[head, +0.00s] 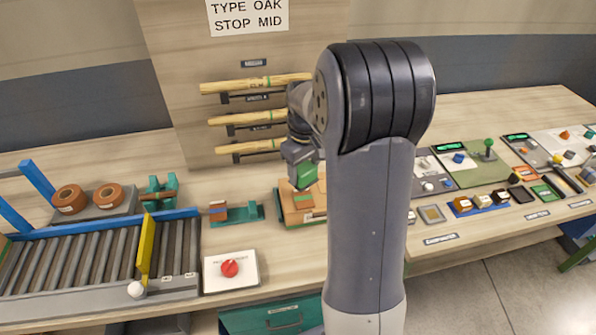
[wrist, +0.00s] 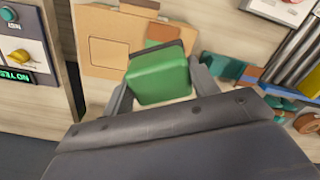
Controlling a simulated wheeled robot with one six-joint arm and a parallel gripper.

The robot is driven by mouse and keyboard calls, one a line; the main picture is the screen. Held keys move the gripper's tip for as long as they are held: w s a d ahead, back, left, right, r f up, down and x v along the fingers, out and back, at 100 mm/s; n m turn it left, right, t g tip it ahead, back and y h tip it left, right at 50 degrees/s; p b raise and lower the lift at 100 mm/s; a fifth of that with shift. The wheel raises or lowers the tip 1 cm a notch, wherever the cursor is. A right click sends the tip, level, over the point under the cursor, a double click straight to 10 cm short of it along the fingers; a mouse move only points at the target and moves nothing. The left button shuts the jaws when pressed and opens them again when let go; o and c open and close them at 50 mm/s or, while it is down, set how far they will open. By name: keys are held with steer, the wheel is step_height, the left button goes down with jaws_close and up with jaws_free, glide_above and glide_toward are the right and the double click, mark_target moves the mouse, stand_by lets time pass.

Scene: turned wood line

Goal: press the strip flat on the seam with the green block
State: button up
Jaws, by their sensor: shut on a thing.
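My gripper (head: 302,163) is shut on the green block (wrist: 160,78), which sits between the two fingers in the wrist view. The block also shows in the head view (head: 306,178), above a tan wooden piece (head: 290,212) on the bench. That wooden piece fills the upper middle of the wrist view (wrist: 105,20), behind the block. The seam is hidden or too small to tell. Contact between block and wood is not clear.
A teal holder (head: 240,215) with a brown piece stands left of the wooden piece. A red knob (head: 229,268) on a white plate is in front. A roller conveyor (head: 100,260) and two brown tape rolls (head: 88,198) are at left. Small trays and panels (head: 480,175) fill the right.

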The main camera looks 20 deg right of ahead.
steer(key=shift+f+b, duration=2.05)
steer(key=shift+f, duration=0.8)
steer(key=shift+f+b, duration=0.35)
steer(key=shift+f, duration=0.2)
steer(key=shift+r, duration=0.1)
steer(key=shift+r+p, duration=2.85)
steer(key=shift+r, duration=0.65)
steer(key=shift+s+f, duration=0.1)
steer(key=shift+f, duration=0.05)
